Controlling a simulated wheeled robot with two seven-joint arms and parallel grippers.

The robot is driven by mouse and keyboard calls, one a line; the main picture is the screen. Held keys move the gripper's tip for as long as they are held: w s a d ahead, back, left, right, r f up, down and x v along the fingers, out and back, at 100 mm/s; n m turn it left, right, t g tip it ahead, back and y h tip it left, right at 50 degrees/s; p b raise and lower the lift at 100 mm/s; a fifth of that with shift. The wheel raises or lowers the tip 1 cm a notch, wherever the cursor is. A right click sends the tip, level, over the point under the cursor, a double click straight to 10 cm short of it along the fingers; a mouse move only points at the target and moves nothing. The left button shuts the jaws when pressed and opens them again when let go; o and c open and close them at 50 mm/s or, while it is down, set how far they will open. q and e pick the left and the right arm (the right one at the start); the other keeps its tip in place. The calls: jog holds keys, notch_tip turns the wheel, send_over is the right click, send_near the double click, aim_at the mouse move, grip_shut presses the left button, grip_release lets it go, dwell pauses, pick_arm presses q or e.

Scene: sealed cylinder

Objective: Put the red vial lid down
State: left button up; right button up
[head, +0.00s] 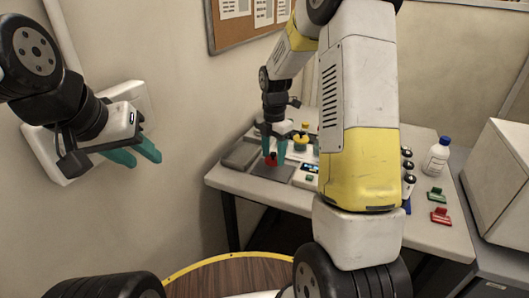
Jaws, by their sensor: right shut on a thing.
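The red vial lid (271,160) is a small red piece with a dark top. It is low over, or touching, the grey plate (273,171) of the device on the table; I cannot tell which. My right gripper (274,154) points down with its teal fingers on either side of the lid, shut on it. My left gripper (147,158) is in the air by the wall at the left, away from the table. Its teal fingers are apart with nothing between them.
The table (438,228) also holds a yellow-topped item (301,138), a white bottle with a blue cap (437,155), a green piece (435,195) and a red piece (441,216). My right arm hides the table's middle. A large white box (502,180) stands at the right.

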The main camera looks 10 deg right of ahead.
aim_at(273, 160)
jog(key=shift+w+d+f, duration=0.1)
jog(key=shift+w+f, duration=0.05)
jog(key=shift+f, duration=1.6)
jog(key=shift+f, duration=0.1)
jog(key=o, duration=1.3)
